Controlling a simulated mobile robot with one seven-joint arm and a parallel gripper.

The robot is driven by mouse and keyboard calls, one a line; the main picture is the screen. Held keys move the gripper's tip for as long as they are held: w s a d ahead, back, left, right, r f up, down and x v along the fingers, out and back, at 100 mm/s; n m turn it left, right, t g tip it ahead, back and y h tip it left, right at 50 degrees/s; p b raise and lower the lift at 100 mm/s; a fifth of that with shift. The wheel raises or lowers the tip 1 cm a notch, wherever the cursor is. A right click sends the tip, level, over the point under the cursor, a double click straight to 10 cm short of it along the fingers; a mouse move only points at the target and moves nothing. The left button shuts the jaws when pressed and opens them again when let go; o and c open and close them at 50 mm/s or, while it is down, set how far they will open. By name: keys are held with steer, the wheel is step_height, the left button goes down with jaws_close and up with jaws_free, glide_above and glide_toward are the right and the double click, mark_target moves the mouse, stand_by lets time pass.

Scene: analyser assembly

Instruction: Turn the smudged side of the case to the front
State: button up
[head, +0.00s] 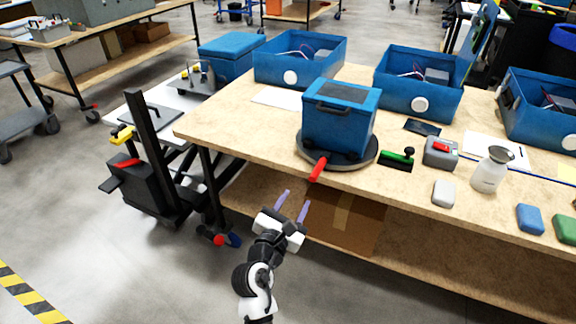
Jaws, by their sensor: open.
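The blue case (337,124) stands upright on a dark round turntable (366,158) near the table's front edge. Its top is dark with a handle at the front upper edge. A red lever (318,169) sticks out from the turntable toward the front, over the table edge. I cannot make out a smudge on the case sides that show; its back sides are hidden. My gripper (292,205) is open and empty, in front of the table edge, below and left of the red lever and apart from it.
Blue bins (299,58) with parts stand along the back of the table. A cardboard box (345,222) sits on the lower shelf.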

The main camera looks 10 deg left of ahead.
mark_target(316, 170)
steer(key=shift+h, duration=0.3)
steer(key=x, duration=0.4)
steer(key=p+x, duration=0.1)
steer(key=x, duration=0.4)
steer(key=f+p+x, duration=0.1)
steer(key=x, duration=0.4)
steer(key=shift+s+d, duration=0.15)
steer(key=shift+d, duration=0.2)
jaws_close()
